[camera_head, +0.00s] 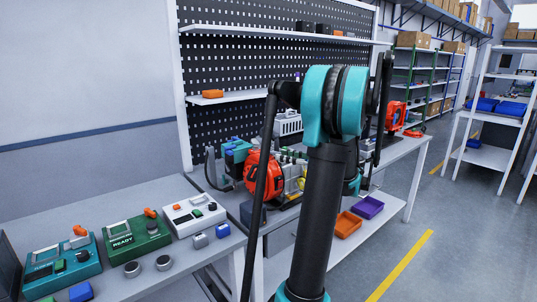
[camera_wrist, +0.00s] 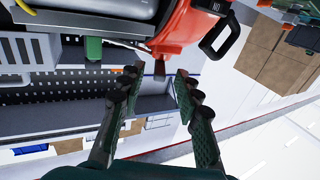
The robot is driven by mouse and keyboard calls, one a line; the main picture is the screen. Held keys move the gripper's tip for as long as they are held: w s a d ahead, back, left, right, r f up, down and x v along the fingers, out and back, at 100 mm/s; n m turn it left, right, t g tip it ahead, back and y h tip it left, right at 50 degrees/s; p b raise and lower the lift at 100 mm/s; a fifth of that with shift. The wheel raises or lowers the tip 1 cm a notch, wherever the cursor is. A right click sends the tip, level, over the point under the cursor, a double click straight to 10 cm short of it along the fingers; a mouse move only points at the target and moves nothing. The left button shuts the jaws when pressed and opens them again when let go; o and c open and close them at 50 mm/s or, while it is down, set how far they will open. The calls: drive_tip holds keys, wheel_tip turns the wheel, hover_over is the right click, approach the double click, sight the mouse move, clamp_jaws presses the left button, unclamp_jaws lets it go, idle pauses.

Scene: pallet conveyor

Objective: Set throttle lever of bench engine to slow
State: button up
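A red-orange machine housing (camera_wrist: 188,30) fills the top middle of the wrist view, with a black looped handle (camera_wrist: 222,35) and a small label on its right side. A short dark stub (camera_wrist: 160,69) sticks out of it toward my fingers. My gripper (camera_wrist: 158,84) is open, its two dark green fingers apart on either side of the stub. I cannot tell whether the stub is the throttle lever or whether a finger touches it. In the head view my arm hides my gripper. An orange machine (camera_head: 263,176) and a red machine (camera_head: 393,117) stand on the bench there.
A nearer bench (camera_head: 190,258) at left holds teal, green and white control boxes. An orange tray (camera_head: 347,225) and a purple tray (camera_head: 368,207) lie below the machine bench. A pegboard with shelves (camera_head: 270,90) stands behind. The floor at right is open.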

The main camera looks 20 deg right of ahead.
sight(268, 153)
drive_tip(key=x, duration=0.7)
drive_tip(key=shift+c, duration=0.3)
clamp_jaws()
